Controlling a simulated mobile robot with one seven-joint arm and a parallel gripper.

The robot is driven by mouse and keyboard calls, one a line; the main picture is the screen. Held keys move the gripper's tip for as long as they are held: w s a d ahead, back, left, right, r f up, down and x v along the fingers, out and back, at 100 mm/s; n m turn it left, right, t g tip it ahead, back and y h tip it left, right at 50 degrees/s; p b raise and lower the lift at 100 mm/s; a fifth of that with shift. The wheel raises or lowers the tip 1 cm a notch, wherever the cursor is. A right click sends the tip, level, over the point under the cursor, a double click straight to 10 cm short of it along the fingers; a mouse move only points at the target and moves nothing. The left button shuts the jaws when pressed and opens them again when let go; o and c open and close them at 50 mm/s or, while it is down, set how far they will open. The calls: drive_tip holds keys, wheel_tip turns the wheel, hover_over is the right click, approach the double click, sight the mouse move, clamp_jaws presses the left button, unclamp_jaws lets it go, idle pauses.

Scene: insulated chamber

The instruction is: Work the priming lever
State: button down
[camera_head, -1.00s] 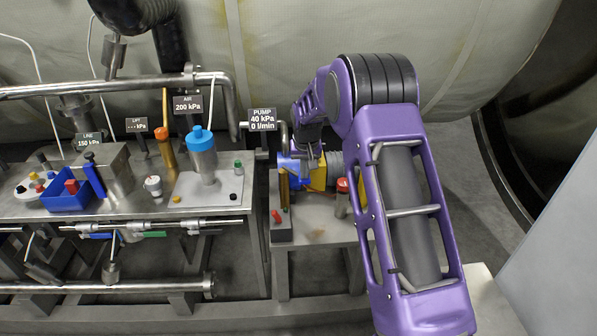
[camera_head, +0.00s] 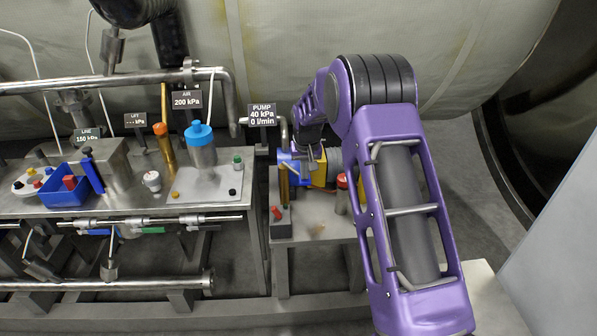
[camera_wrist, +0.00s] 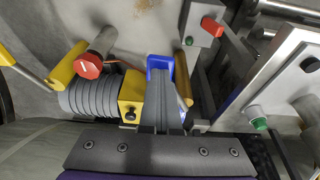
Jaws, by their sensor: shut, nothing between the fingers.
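The pump (camera_head: 320,175) stands on the small side table, with a blue and yellow body and a grey ribbed bellows (camera_wrist: 92,97). In the head view my arm hides that side. My gripper (camera_head: 313,163) is shut and empty over the pump body. In the wrist view its fingers (camera_wrist: 157,85) lie over the yellow block (camera_wrist: 131,98) and blue part (camera_wrist: 160,62), apart from the rod. Contact cannot be told.
A red-topped cylinder (camera_wrist: 89,66) stands beside the bellows. A grey box with a red switch (camera_head: 277,212) is at the table's front left. The pump sign (camera_head: 262,115) reads 40 kPa, 0 l/min. The crowded metal bench (camera_head: 215,207) is to the left.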

drive_tip(key=shift+f+b, duration=0.75)
drive_tip(key=shift+f, duration=0.55)
drive_tip(key=shift+r, duration=0.1)
drive_tip(key=shift+r+p, duration=1.3)
drive_tip(key=shift+r, duration=0.9)
wheel_tip(320, 180, up, 7)
drive_tip(key=p, duration=0.4)
drive_tip(key=shift+a+r, duration=0.1)
